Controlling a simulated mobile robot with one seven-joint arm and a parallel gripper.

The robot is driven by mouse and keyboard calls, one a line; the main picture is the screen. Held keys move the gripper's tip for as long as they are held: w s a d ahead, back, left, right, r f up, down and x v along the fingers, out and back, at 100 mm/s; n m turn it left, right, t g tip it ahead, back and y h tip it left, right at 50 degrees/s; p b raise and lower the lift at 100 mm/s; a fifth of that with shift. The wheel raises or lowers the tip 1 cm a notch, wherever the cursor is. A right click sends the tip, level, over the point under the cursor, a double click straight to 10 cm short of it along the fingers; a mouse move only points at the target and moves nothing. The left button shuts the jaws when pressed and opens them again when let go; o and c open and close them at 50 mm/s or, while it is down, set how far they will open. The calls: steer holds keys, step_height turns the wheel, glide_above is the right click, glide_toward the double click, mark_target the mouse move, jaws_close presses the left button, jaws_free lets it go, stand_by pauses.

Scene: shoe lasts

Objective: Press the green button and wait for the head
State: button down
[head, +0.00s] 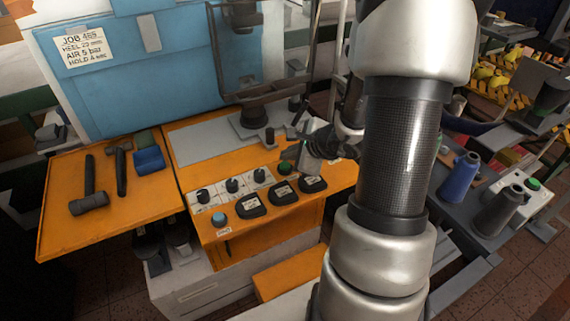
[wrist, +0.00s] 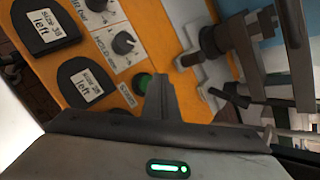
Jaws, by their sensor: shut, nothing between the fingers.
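A green button (head: 284,168) sits on the orange machine bench, at the right end of a row of knobs. In the wrist view the green button (wrist: 142,83) shows just left of my fingertips. My gripper (head: 303,158) is shut and empty, pointing down at the panel beside the button. In the wrist view my gripper (wrist: 160,82) shows as joined fingers. I cannot tell whether they touch the button. The machine's dark metal head (head: 254,115) stands behind the panel on a grey plate, and dark metal parts (wrist: 210,45) also show in the wrist view.
Black labelled pads (head: 282,194) lie in front of the knobs (head: 232,186), with a blue button (head: 218,219) at left. Hammers (head: 89,190) lie on the left bench. Another green button (head: 534,183) is on a white box at right, near thread cones (head: 460,178).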

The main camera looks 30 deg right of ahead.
mark_target(288, 167)
steer(key=shift+f, duration=0.2)
stand_by(0.6)
steer(key=shift+f+b, duration=0.25)
steer(key=shift+b, duration=0.5)
steer(key=shift+f+b, duration=0.5)
steer(key=shift+b, duration=0.15)
stand_by(0.4)
steer(key=shift+r, duration=0.1)
steer(key=shift+r+p, duration=0.65)
steer(key=shift+r, duration=0.2)
steer(key=shift+r+p, duration=1.85)
steer(key=shift+r, duration=0.7)
